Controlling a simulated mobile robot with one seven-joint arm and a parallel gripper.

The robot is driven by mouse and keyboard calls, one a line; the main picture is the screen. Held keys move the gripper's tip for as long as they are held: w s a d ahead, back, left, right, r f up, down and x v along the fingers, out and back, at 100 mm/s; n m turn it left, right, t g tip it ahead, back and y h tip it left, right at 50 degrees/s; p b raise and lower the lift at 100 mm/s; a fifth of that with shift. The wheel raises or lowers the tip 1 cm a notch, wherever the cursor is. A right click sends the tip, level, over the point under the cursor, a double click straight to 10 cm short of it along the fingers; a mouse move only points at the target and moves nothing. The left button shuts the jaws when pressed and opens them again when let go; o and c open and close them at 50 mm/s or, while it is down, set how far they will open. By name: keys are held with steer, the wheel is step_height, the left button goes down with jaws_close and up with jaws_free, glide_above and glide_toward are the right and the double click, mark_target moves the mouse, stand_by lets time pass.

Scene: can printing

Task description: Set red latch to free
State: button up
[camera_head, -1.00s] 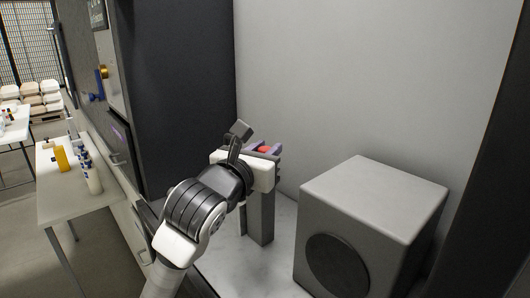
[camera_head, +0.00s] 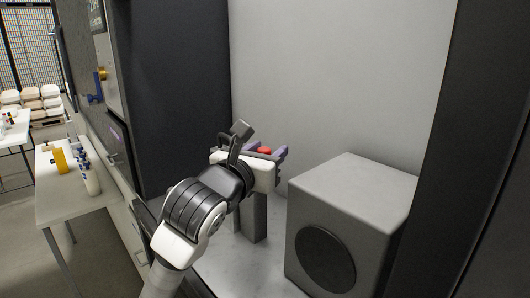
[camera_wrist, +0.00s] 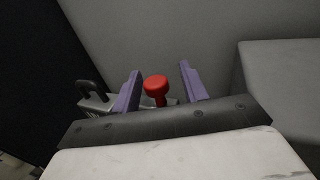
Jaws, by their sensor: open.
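The red latch (camera_wrist: 156,86) is a round-headed red knob on a short stem. In the wrist view it stands between the two purple fingers of my gripper (camera_wrist: 160,88), with a gap on each side. In the head view my gripper (camera_head: 270,154) is at the end of my arm, over a grey post inside the cabinet. The red top of the latch (camera_head: 265,150) shows just beyond the wrist. My gripper is open, and no finger visibly touches the latch. The latch's base is mostly hidden behind the gripper body.
A grey box with a round dark disc (camera_head: 354,210) stands to the right of my gripper. A dark loop handle (camera_wrist: 91,91) is left of the fingers in the wrist view. The grey back wall (camera_head: 335,80) is close behind. A white side table (camera_head: 70,205) stands outside at left.

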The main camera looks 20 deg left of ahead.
steer(key=shift+s, duration=0.1)
steer(key=s+a+b, duration=0.2)
steer(key=s+b, duration=0.3)
steer(key=s, duration=0.8)
steer(key=shift+s+a, duration=0.2)
steer(key=shift+a, duration=0.1)
